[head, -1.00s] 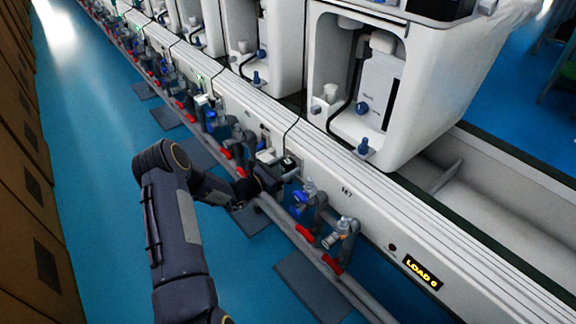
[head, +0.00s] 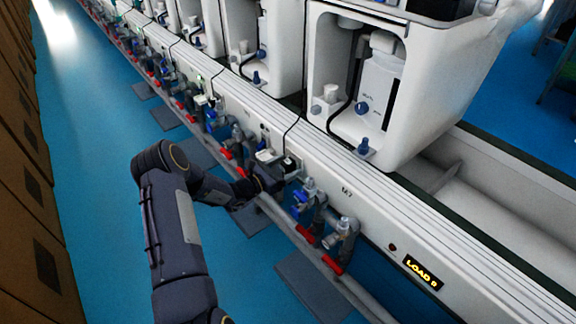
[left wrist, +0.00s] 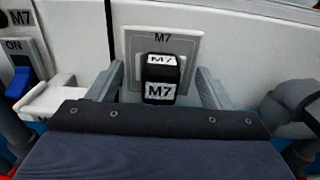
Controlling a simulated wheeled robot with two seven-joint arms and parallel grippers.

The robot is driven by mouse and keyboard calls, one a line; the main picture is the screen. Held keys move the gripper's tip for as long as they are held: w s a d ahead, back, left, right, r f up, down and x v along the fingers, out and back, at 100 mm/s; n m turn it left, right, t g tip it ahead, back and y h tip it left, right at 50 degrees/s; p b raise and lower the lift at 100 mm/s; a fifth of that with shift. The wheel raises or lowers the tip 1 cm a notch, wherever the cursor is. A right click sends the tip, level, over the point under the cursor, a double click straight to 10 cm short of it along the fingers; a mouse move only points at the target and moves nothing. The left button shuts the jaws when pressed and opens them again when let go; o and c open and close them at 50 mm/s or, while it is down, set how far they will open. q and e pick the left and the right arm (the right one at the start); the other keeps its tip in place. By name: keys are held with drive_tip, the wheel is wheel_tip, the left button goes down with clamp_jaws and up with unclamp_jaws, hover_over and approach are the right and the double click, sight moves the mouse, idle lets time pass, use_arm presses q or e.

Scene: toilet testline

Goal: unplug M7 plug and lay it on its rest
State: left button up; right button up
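The black M7 plug (left wrist: 160,80) with white M7 labels sits in the grey M7 socket plate (left wrist: 186,42) on the white rail wall. It shows small and dark in the head view (head: 290,164). My left gripper (left wrist: 161,86) is open, with one finger on each side of the plug and a gap on both sides. In the head view the left gripper (head: 270,178) is at the rail, just below and left of the plug. A white ledge (left wrist: 58,98), perhaps the rest, juts out left of the socket and is empty. My right gripper is out of view.
A blue ON switch (left wrist: 20,82) is left of the ledge. A dark cable (left wrist: 108,30) hangs down the wall beside the socket. Valves with red handles (head: 305,235) line the rail. The blue floor (head: 100,190) left of my arm is open.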

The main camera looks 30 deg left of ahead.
sight(282, 168)
use_arm(q)
drive_tip(key=p+v, duration=0.2)
drive_tip(key=v, duration=0.5)
drive_tip(key=shift+s+a, duration=0.15)
drive_tip(key=shift+s, duration=0.25)
